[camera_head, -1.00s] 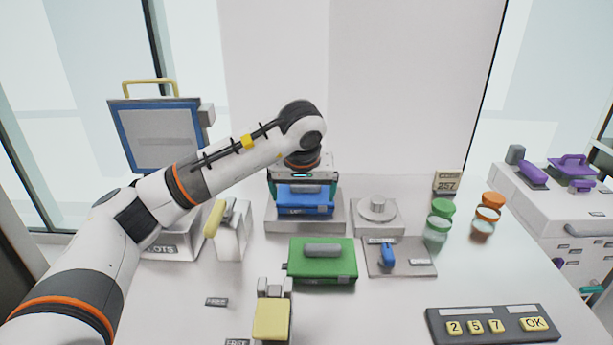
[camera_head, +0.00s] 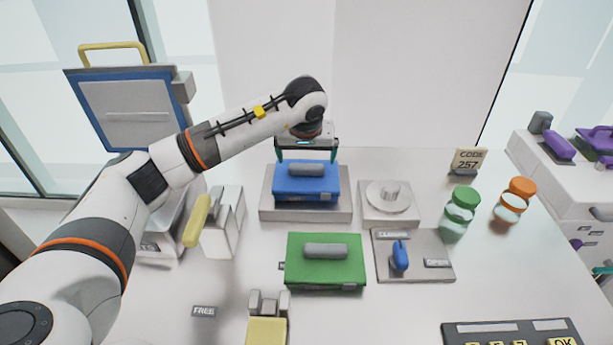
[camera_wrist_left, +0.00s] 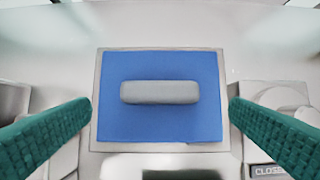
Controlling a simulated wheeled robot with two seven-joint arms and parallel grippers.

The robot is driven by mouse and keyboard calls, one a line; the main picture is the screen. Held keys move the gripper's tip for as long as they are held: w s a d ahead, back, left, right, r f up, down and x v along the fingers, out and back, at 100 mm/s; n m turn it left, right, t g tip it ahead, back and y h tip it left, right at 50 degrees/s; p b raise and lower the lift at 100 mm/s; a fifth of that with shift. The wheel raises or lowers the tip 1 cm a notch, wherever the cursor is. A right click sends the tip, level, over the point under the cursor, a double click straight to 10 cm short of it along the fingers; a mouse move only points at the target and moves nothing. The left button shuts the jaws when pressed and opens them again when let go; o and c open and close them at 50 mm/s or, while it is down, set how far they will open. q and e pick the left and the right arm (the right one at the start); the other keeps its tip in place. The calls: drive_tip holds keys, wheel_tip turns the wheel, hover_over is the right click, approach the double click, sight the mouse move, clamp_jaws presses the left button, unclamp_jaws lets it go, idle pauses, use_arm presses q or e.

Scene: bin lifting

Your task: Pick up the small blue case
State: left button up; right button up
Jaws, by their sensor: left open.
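The small blue case (camera_head: 293,186) sits on a grey platform (camera_head: 346,209) at the middle of the table, with a grey handle (camera_head: 308,170) on its top. My left gripper (camera_head: 307,158) is open above the case, its two teal fingers apart over the case's far side. In the left wrist view the blue case (camera_wrist_left: 160,123) lies below and between the spread fingers, its handle (camera_wrist_left: 160,92) running across the gap. The fingers show no contact with the handle. My right gripper is not in view.
A green case (camera_head: 300,275) lies in front of the platform. A round-topped grey block (camera_head: 372,214) and a plate with a blue lever (camera_head: 400,255) are to the right. Jars (camera_head: 461,205) stand farther right. A white block with a yellow handle (camera_head: 197,222) is to the left.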

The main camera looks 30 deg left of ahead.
sight(306, 165)
use_arm(q)
drive_tip(key=shift+w+f, duration=0.2)
drive_tip(key=shift+f, duration=0.1)
drive_tip(key=p+x, duration=0.1)
drive_tip(key=x, duration=0.2)
drive_tip(key=shift+w+a+f+p, duration=0.1)
drive_tip(key=shift+a+f+p, duration=0.05)
drive_tip(key=shift+f+p, duration=0.15)
drive_tip(key=shift+w+a+f, duration=0.15)
drive_tip(key=shift+w+f, duration=0.1)
drive_tip(key=shift+f, duration=0.2)
drive_tip(key=c, duration=1.5)
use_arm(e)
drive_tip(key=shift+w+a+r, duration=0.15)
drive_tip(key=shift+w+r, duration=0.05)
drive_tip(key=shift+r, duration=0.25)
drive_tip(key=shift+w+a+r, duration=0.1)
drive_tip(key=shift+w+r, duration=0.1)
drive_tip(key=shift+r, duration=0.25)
use_arm(q)
drive_tip(key=shift+r, duration=0.1)
